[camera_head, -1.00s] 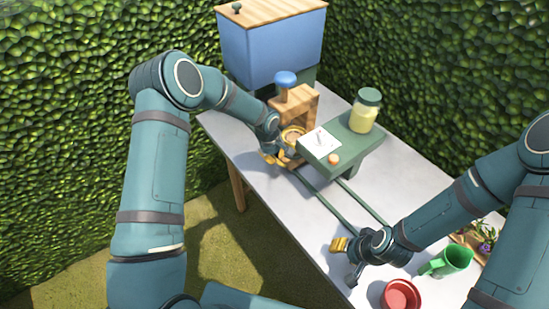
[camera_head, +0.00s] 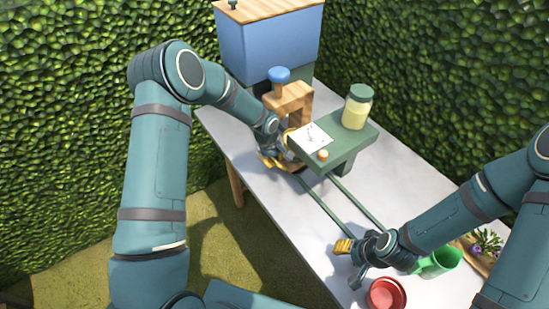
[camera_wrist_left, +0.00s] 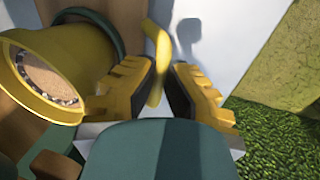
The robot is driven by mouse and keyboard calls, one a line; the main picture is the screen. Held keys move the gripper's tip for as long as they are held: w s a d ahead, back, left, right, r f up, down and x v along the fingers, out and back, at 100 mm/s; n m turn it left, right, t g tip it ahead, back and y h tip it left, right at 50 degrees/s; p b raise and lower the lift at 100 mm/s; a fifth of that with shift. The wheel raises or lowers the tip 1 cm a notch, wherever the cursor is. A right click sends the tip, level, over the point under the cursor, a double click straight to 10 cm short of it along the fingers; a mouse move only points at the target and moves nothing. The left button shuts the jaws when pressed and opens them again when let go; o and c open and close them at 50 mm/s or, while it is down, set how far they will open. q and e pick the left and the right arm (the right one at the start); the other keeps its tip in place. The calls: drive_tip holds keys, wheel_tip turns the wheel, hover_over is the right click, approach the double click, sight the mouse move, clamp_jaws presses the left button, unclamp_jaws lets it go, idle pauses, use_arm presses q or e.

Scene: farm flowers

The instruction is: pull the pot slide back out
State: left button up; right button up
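The yellow pot (camera_wrist_left: 85,58), with brown soil inside its rim, shows at the left of the left wrist view. A thin curved yellow handle (camera_wrist_left: 158,62) stands between the two yellow-padded fingers of my left gripper (camera_wrist_left: 167,72). A gap shows between the handle and the right-hand finger; whether the left-hand finger touches it I cannot tell. In the head view my left gripper (camera_head: 272,161) is at the foot of the wooden press (camera_head: 292,97), and the pot is mostly hidden. Dark green slide rails (camera_head: 326,206) run forward along the table. My right gripper (camera_head: 347,262) is open and empty above the table.
A green stand (camera_head: 350,148) with a note, an orange button and a jar (camera_head: 357,107) stands over the rails. A blue bin (camera_head: 268,45) is behind. A red pot (camera_head: 386,294), a green mug (camera_head: 437,262) and purple flowers (camera_head: 488,240) are front right.

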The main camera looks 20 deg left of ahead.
use_arm(q)
drive_tip(key=o, duration=0.4)
drive_tip(key=shift+f, duration=0.2)
drive_tip(key=shift+o, duration=0.2)
drive_tip(key=shift+r, duration=0.2)
wheel_tip(320, 180, up, 12)
drive_tip(key=s+a, duration=0.1)
drive_tip(key=shift+s+a+f, duration=0.2)
drive_tip(key=shift+s, duration=0.2)
